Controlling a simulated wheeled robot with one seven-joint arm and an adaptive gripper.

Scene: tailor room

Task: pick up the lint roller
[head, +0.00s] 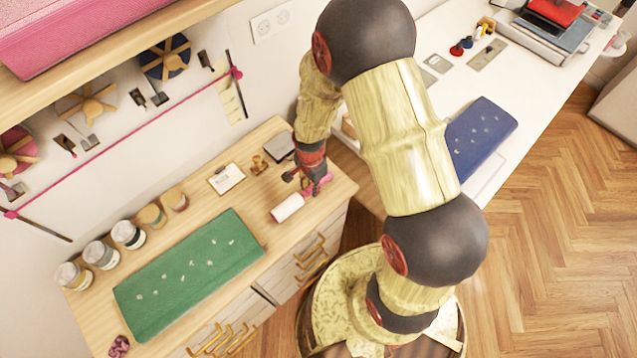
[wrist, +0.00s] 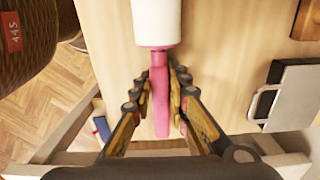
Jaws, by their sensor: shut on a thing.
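The lint roller has a white roll and a pink handle. In the head view the lint roller (head: 289,207) is at the right end of the wooden cabinet top. In the wrist view the lint roller (wrist: 157,24) has its roll at the top and its handle running down between my fingers. My gripper (head: 314,186) is at the handle end in the head view. In the wrist view my gripper (wrist: 166,98) is shut on the pink handle, one finger on each side. I cannot tell whether the roller touches the cabinet top.
A green cloth bolt (head: 190,272) lies on the cabinet top (head: 225,205), with several jars (head: 128,234) behind it. A white card (head: 226,178) and a dark-topped box (head: 280,146) are near the gripper. A blue cloth bolt (head: 482,138) lies on the white table to the right.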

